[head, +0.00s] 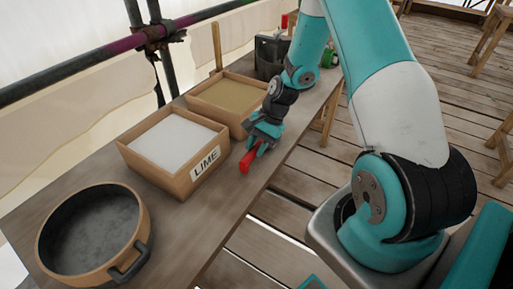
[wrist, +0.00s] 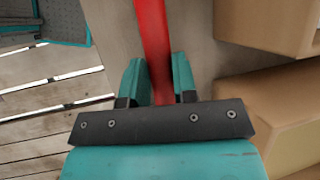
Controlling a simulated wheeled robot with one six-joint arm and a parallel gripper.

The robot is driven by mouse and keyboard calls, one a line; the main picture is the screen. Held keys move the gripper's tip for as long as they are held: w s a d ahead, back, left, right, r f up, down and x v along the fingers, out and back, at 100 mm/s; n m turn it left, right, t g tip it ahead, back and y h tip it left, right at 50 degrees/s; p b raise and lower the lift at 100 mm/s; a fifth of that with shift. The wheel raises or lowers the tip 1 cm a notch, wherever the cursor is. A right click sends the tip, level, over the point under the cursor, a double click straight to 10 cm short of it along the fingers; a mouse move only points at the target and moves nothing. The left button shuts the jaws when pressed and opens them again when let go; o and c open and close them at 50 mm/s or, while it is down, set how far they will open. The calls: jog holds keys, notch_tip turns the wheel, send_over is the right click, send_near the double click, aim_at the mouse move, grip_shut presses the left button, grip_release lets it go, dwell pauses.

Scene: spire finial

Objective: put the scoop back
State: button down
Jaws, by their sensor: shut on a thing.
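My gripper (head: 258,147) is over the table's right edge, beside the box marked LIME. It is shut on a narrow red bar (head: 246,162), which sticks out toward the front of the table. In the wrist view, the red bar (wrist: 152,35) runs between the two teal fingers (wrist: 157,78) and out of the top of the picture. It may be the scoop's handle, but no scoop bowl shows, so I cannot tell. I cannot tell if the bar touches the table.
The LIME box (head: 185,182) holds white powder. Behind it, a box of sand-coloured material (head: 245,124) stands near a dark container (head: 263,60). A round dark pan (head: 140,215) is at the front left. Bare table (head: 190,225) lies between pan and gripper.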

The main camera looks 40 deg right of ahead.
jog(key=shift+f, duration=0.35)
jog(key=shift+f, duration=0.15)
jog(key=c, duration=0.9)
grip_release()
